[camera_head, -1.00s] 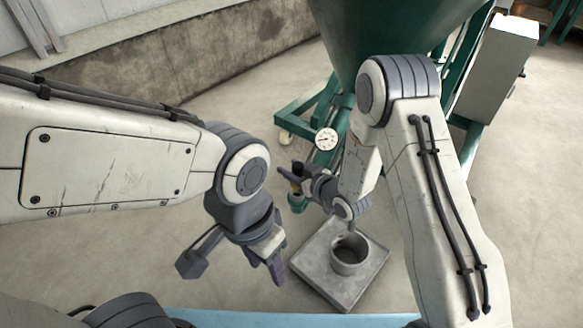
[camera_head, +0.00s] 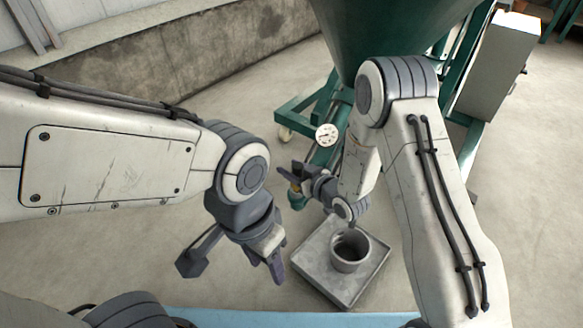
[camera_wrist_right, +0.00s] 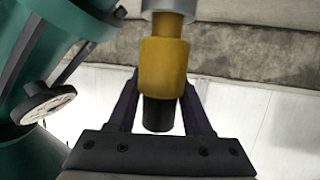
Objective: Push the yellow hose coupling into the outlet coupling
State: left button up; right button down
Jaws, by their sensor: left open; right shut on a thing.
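The yellow hose coupling (camera_wrist_right: 163,68) stands between the fingers of my right gripper (camera_wrist_right: 163,95), which is shut on it. A short black hose end (camera_wrist_right: 158,115) sticks out below it. Its narrower upper neck meets the light grey outlet coupling (camera_wrist_right: 168,6) at the top edge of the right wrist view, in line with it. How deep the neck sits cannot be told. In the head view my right gripper (camera_head: 292,178) is small beside the green machine, and the coupling is mostly hidden. My left gripper (camera_head: 275,270) is open and empty, lower and nearer.
The green machine with its hopper (camera_head: 390,30) stands at the back, with a round gauge (camera_head: 326,134) on its pipe. A grey bucket (camera_head: 349,252) stands on a square metal plate (camera_head: 315,270) below my right arm. A concrete wall (camera_head: 190,65) runs behind, with open floor before it.

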jog(key=shift+f+b, duration=0.55)
jog(key=shift+f, duration=0.3)
jog(key=shift+c, duration=1.2)
grip_release()
jog(key=shift+s+d+r+p, duration=0.2)
jog(key=shift+p, duration=0.1)
jog(key=p+v, duration=0.4)
jog(key=v, duration=0.5)
jog(key=shift+s+d, duration=0.25)
jog(key=shift+s, duration=0.05)
jog(key=shift+a+r, duration=0.1)
jog(key=shift+r, duration=0.1)
